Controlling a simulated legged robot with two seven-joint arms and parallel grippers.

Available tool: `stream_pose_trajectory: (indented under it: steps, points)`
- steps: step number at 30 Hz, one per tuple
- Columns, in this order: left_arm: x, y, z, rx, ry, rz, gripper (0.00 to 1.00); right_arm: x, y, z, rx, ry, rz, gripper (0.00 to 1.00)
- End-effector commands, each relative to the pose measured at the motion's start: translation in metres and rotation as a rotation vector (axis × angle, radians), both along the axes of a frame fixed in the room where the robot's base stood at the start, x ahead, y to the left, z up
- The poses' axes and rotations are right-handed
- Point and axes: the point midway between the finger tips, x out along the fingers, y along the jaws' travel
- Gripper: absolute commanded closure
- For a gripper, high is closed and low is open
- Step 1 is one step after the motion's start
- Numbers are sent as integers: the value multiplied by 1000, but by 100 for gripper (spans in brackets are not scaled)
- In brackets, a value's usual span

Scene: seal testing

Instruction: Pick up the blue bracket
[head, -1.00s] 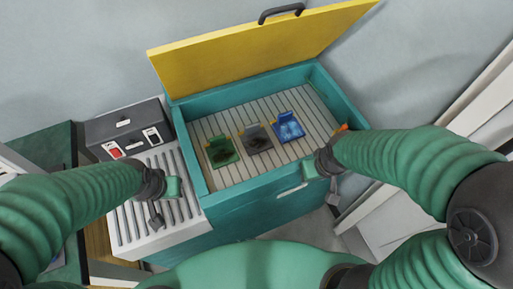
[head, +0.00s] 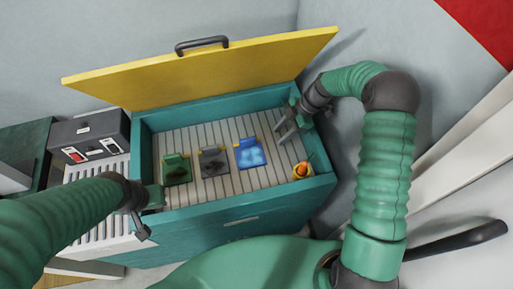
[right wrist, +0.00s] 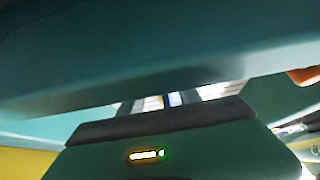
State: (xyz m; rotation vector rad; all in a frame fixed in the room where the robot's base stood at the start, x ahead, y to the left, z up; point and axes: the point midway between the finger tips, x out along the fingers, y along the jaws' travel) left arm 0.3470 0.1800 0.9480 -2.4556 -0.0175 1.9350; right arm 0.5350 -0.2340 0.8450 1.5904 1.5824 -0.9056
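The blue bracket (head: 250,154) lies on the slatted floor of the teal box (head: 240,201), rightmost in a row of brackets. My right gripper (head: 280,128) is inside the box, right of the blue bracket and apart from it. Its two grey fingers look spread, with nothing visible between them.
A green bracket (head: 177,170) and a grey bracket (head: 213,163) lie left of the blue one. An orange and yellow object (head: 302,170) sits in the front right corner. The yellow lid (head: 205,70) stands open behind. A grey switch box (head: 90,137) stands left.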

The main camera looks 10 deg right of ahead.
Motion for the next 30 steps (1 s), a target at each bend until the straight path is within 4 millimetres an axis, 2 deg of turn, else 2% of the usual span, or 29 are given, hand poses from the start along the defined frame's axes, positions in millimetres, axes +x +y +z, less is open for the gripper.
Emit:
stream_pose_trajectory:
  steps: [4,13,19,22,28,30]
  points:
    - [0,0,9,0,0,1,100,0,32,2,3,2,6,60]
    - [0,0,17,0,0,1,100,-1,64,1,16,0,1,60]
    - [0,0,26,0,0,0,100,-1,105,2,10,3,2,60]
    - [0,0,28,0,0,0,100,0,111,-8,8,2,-1,60]
    - [0,0,27,0,0,1,100,0,111,-10,9,1,-2,60]
    - [0,0,27,0,0,1,100,0,109,-10,11,0,-2,69]
